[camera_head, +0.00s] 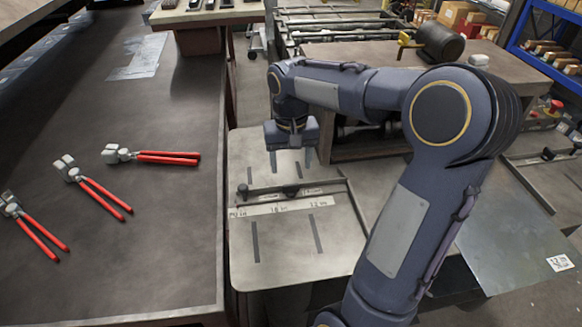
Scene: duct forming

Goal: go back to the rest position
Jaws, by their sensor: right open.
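My right arm comes in from the lower right, bends at the elbow and reaches to the left. My right gripper (290,159) points down above the back part of a light grey machine table (277,246). Its two fingers are apart, and I see nothing between them. It is behind the ruled bar (290,205) on that table and looks clear of it. My left gripper and left arm are not in view.
A dark workbench (120,240) on the left holds several red-handled pliers (95,190) and a metal sheet (140,58). A brown table (500,60) stands behind my right arm. A sheet with a printed code (520,250) lies at right. Blue shelving (545,58) stands at far right.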

